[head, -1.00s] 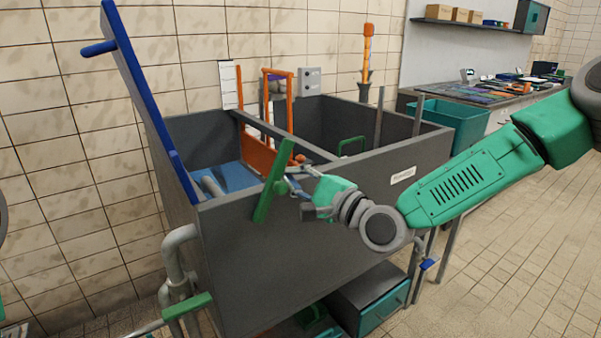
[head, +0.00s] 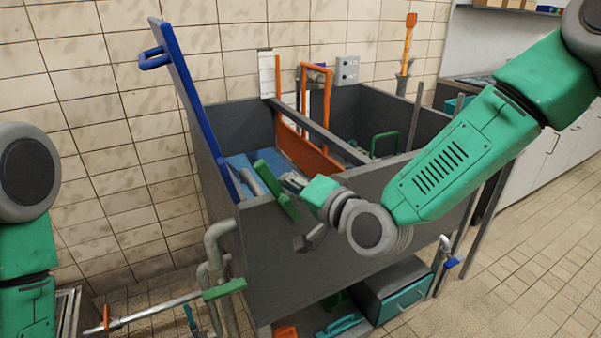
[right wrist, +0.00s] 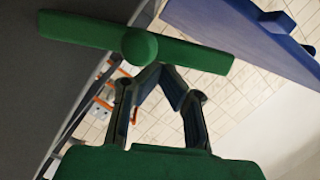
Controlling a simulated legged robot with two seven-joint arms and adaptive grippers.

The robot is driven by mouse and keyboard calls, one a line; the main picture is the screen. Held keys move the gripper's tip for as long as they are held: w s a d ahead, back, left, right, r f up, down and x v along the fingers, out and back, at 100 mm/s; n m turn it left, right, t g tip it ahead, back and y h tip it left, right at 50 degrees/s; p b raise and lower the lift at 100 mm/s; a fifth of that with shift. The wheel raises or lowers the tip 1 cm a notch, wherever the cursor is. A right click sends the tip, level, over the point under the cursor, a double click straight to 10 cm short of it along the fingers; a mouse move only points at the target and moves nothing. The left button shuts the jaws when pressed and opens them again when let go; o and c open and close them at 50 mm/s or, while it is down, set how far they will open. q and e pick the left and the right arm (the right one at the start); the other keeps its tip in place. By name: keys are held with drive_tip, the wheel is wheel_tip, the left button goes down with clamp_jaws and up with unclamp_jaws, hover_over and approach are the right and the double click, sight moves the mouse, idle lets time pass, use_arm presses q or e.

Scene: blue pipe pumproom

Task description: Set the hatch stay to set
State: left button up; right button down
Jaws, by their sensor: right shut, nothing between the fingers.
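A green bar lever (head: 275,188) sits at the top front edge of the grey tank (head: 300,250), below the raised blue hatch panel (head: 190,105); I take it for the hatch stay. It slants down to the right. In the right wrist view the lever (right wrist: 85,32) lies across the top with a round green hub, and the blue panel (right wrist: 255,35) shows at upper right. My right gripper (head: 290,180) is shut and empty close beside the lever; its fingertips (right wrist: 160,72) are just below the hub, and I cannot tell whether they touch. My left gripper is out of view.
An orange frame (head: 316,100) and a green handle (head: 385,140) stand inside the tank. Pipes with a green-handled valve (head: 224,289) run at the tank's front left. A teal drawer (head: 403,300) is below. Floor is free at the right.

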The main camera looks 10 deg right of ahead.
drive_tip(key=shift+s+a+f+n, duration=0.1)
drive_tip(key=shift+a+n, duration=0.2)
drive_tip(key=shift+s+a+f, duration=0.15)
drive_tip(key=shift+a, duration=0.3)
drive_tip(key=shift+s+f, duration=0.1)
